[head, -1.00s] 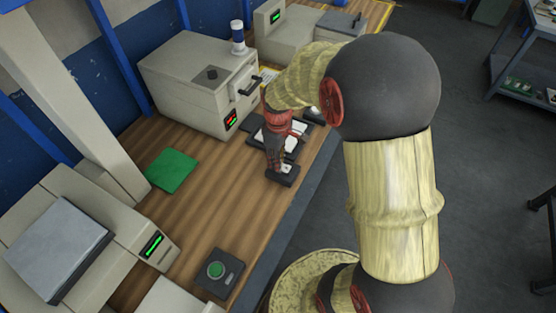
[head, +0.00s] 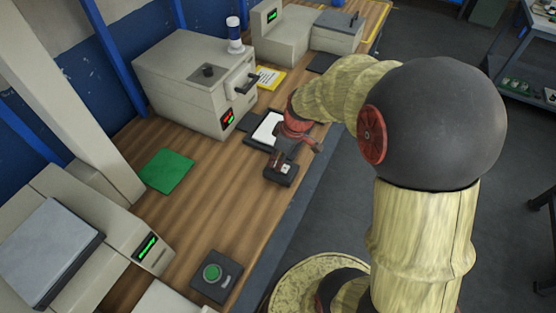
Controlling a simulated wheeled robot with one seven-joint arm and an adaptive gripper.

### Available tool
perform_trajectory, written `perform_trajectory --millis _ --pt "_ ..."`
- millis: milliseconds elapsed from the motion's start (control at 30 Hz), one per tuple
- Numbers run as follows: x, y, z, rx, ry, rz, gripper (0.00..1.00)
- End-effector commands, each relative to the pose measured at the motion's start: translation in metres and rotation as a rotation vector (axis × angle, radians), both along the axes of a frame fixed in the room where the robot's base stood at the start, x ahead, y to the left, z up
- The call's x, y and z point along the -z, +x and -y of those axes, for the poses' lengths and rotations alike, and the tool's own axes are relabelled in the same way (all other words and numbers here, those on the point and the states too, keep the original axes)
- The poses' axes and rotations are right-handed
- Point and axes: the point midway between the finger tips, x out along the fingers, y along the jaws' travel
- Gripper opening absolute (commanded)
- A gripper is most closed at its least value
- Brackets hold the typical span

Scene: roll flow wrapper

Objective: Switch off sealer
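A beige machine (head: 185,85) with a front handle and a red and green display (head: 228,117) stands at the back of the wooden bench; it may be the sealer, but I see no readable label. A small dark switch box (head: 284,178) with a pale patch on top sits near the bench's front edge. My gripper (head: 282,157), dark with red parts, is just above and behind this box. I cannot tell whether it touches the box. Its fingers are small and partly overlapped, so their opening is unclear. The switch's position is too small to read.
A black-framed white sheet (head: 267,130) lies behind my gripper. A green pad (head: 166,171) lies at left. A control box with a round green button (head: 213,275) stands near the front edge. A scale-like machine (head: 50,250) is at left. Bare wood lies between.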

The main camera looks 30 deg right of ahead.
Motion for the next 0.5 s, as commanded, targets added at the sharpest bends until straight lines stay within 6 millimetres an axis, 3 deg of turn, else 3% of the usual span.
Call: perform_trajectory --millis 300,500 --pt "-0.0001 0.0001 0.0 0.001 0.0 0.0 0.41" --pt "-0.0001 0.0001 0.0 0.001 0.0 0.0 0.41"
